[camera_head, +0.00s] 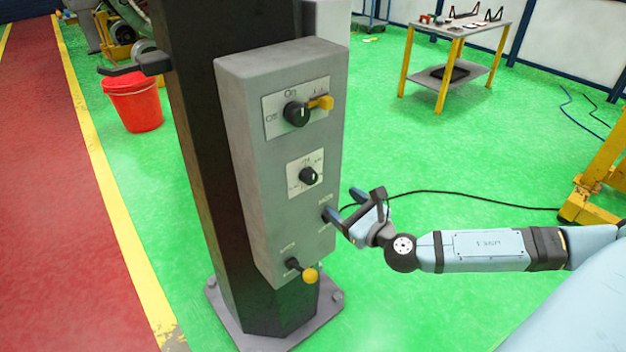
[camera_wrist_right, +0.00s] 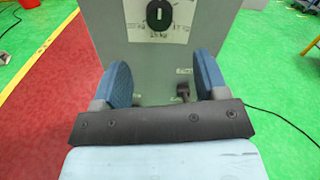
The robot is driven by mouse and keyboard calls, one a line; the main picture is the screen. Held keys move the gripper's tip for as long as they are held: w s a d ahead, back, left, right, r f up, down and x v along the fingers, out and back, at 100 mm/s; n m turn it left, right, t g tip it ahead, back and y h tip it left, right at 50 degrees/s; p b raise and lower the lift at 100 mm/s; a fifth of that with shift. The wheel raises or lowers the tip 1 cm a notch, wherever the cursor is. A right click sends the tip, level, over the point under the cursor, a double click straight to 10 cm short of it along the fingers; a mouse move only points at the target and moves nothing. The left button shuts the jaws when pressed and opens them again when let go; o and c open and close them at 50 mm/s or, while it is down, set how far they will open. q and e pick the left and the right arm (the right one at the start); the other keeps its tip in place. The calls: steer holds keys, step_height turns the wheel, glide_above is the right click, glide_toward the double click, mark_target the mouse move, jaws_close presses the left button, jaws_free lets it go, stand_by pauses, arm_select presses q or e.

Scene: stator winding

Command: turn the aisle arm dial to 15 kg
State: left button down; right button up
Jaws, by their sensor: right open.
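The dial (camera_head: 308,175) is a black round knob with a white pointer mark on a white labelled plate, midway up the front of a grey control box (camera_head: 240,160). In the right wrist view the dial (camera_wrist_right: 158,14) is at the top centre, and its plate shows kg labels, with a 15 kg label below the knob. The pointer mark looks roughly vertical. My right gripper (camera_head: 340,208) is open and empty, in front of the box, below and right of the dial and apart from it. In the right wrist view its blue fingers (camera_wrist_right: 160,85) stand apart. My left gripper is out of view.
Above the dial is a black rotary switch (camera_head: 296,113) with a yellow lever (camera_head: 320,102). Below is a lever with a yellow ball (camera_head: 310,276). The box is on a dark column (camera_head: 190,120). A red bucket (camera_head: 134,103) and a table (camera_head: 470,35) stand behind.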

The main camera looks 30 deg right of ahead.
mark_target(313, 180)
steer(key=w, duration=0.3)
steer(key=w+p, duration=0.1)
steer(key=w, duration=0.3)
steer(key=w+a, duration=0.1)
steer(key=w, duration=0.3)
steer(key=shift+w, duration=0.15)
steer(key=shift+c, duration=0.2)
steer(key=c, duration=0.9)
